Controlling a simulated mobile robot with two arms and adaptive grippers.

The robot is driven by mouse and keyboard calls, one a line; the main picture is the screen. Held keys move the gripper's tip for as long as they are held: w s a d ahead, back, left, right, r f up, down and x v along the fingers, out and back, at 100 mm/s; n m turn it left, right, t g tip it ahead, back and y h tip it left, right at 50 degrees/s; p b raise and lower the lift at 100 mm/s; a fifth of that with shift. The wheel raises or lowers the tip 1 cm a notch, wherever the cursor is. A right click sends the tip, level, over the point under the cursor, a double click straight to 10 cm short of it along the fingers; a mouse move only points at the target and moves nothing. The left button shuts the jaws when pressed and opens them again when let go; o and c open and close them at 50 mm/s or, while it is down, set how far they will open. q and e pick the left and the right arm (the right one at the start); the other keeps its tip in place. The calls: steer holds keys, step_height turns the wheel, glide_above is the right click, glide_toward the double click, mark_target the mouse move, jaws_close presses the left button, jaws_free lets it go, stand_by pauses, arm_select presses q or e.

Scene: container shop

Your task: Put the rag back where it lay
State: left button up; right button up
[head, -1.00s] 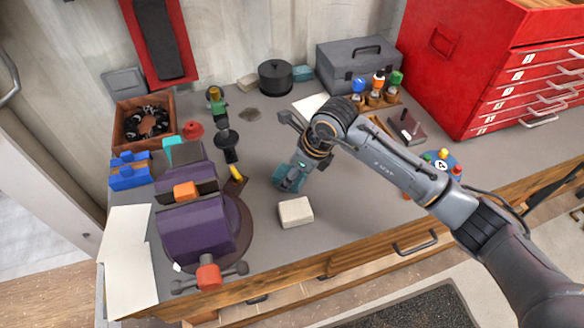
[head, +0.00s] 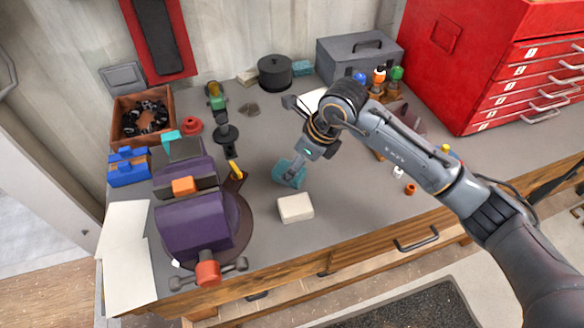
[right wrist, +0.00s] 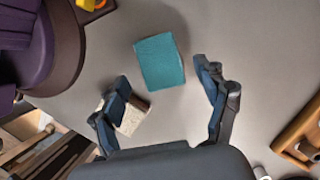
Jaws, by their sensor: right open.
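The rag, a flat teal folded piece (head: 290,174), lies on the grey bench top just behind a cream block (head: 295,208). My right gripper (head: 303,163) is over the rag's right side in the head view. In the wrist view its two fingers (right wrist: 163,84) are spread apart with nothing between them. The cream block (right wrist: 132,117) is partly hidden by one finger there. My left gripper is not in view.
A purple vise (head: 195,225) with a round base stands left of the rag. The bench centre behind the rag is mostly clear.

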steer(key=b+v, duration=0.1)
steer(key=v, duration=0.8)
steer(key=shift+b, duration=0.4)
